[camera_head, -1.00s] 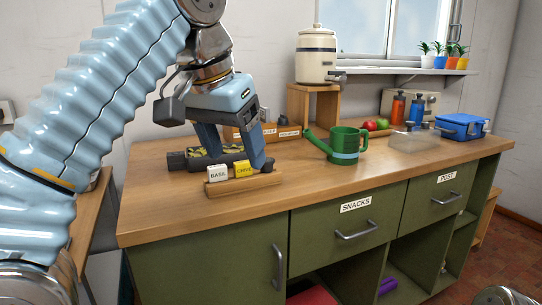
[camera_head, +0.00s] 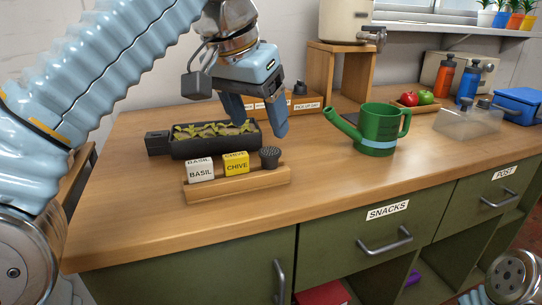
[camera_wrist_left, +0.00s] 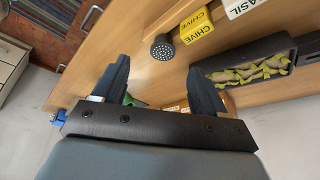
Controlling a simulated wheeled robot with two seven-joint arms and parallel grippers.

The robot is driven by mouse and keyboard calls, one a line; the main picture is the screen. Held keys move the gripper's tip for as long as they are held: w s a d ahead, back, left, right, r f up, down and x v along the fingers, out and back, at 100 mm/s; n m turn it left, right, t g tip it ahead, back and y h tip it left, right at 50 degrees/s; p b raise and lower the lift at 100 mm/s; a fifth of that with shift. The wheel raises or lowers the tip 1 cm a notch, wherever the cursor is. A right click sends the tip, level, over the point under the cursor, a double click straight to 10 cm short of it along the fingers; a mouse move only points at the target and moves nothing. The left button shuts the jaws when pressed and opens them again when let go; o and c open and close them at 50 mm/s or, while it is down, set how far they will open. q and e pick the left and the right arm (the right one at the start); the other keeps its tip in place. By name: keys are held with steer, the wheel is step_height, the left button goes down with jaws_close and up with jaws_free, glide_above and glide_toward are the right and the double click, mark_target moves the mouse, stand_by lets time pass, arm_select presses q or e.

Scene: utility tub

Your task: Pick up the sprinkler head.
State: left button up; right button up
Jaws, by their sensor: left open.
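The sprinkler head (camera_head: 270,157) is a small dark grey piece with a round, perforated top. It stands at the right end of a wooden rack (camera_head: 240,184), beside the yellow CHIVE block (camera_head: 236,164) and white BASIL block (camera_head: 200,172). My left gripper (camera_head: 258,128) is open and empty, above and behind the sprinkler head, its fingers pointing down. In the left wrist view the sprinkler head (camera_wrist_left: 162,47) shows just beyond the space between the two open fingers (camera_wrist_left: 160,78), apart from them. My right gripper is out of view.
A black planter (camera_head: 213,142) with seedlings lies behind the rack, close to my left fingers. A green watering can (camera_head: 379,130) stands to the right. The counter between rack and can is clear. Apples, bottles and a blue box (camera_head: 520,105) are farther right.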

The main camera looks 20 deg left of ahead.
mark_target(268, 153)
arm_select(q)
steer(key=x, duration=0.3)
steer(key=shift+f, duration=0.1)
steer(key=x, duration=0.5)
steer(key=shift+w+a, duration=0.25)
steer(key=shift+w, duration=0.1)
steer(key=c, duration=1.1)
